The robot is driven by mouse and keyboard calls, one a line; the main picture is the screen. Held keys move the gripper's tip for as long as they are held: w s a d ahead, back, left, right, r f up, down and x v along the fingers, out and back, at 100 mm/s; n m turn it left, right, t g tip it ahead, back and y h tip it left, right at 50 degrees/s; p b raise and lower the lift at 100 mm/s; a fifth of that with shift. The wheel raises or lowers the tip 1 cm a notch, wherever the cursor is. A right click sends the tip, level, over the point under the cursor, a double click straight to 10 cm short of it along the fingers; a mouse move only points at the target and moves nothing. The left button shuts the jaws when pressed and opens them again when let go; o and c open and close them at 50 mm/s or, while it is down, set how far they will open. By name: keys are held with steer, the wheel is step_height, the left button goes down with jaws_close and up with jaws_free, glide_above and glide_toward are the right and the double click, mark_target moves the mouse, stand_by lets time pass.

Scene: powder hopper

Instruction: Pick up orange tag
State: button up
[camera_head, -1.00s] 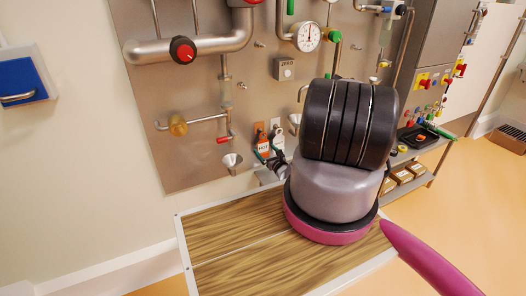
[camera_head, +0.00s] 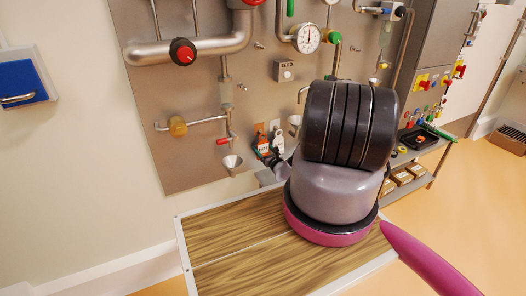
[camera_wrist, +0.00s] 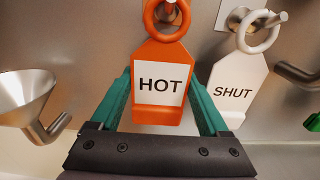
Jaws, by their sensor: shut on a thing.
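The orange tag (camera_wrist: 160,62) has a white label reading HOT. In the wrist view its ring (camera_wrist: 167,12) is around a peg at the top, and the tag hangs upright against the metal panel. My gripper (camera_wrist: 160,95) has its green fingers on the left and right edges of the tag and is shut on it. In the head view the orange tag (camera_head: 263,143) is small and partly covered by my gripper (camera_head: 265,153). My own arm hides part of the panel there.
A white tag reading SHUT (camera_wrist: 234,90) hangs close to the right on its own peg. A metal funnel (camera_wrist: 25,98) is on the left. A wooden-topped table (camera_head: 230,240) stands below the panel (camera_head: 180,110).

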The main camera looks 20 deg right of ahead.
steer(key=shift+r, duration=0.3)
steer(key=s+r, duration=0.1)
steer(key=s, duration=1.7)
steer(key=shift+d+r, duration=0.3)
steer(key=shift+r, duration=0.05)
steer(key=shift+r, duration=0.15)
steer(key=shift+s, duration=0.15)
steer(key=s, duration=0.7)
steer(key=shift+s+d, duration=0.1)
stand_by(0.5)
